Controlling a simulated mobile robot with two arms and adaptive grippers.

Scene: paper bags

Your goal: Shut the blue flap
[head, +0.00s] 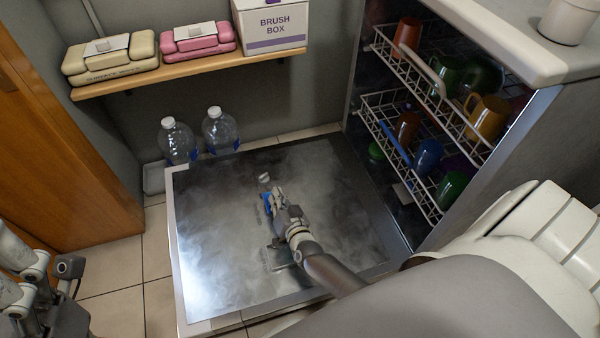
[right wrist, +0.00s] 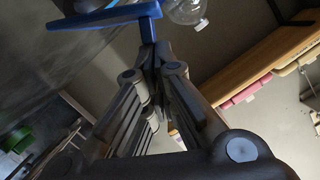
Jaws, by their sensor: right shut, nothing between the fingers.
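The blue flap (head: 267,203) is on the steel inner face of the lowered dishwasher door (head: 205,270), partly hidden by my right gripper (head: 272,195). In the right wrist view, the blue flap (right wrist: 108,18) crosses the top, standing out from the door surface. My right gripper (right wrist: 150,55) is shut and empty, its fingertips right at the flap's blue stem. I cannot tell whether they touch. My left gripper (head: 65,280) is at the lower left of the head view, away from the door; its fingers are not clear.
The dishwasher racks (head: 425,180) hold several colored cups at the right. Two clear bottles (head: 220,130) stand behind the door. A wooden shelf (head: 190,72) carries wipe packs and a brush box (head: 270,25). A wooden cabinet (head: 60,150) is at the left. Tiled floor (head: 118,275) is free beside the door.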

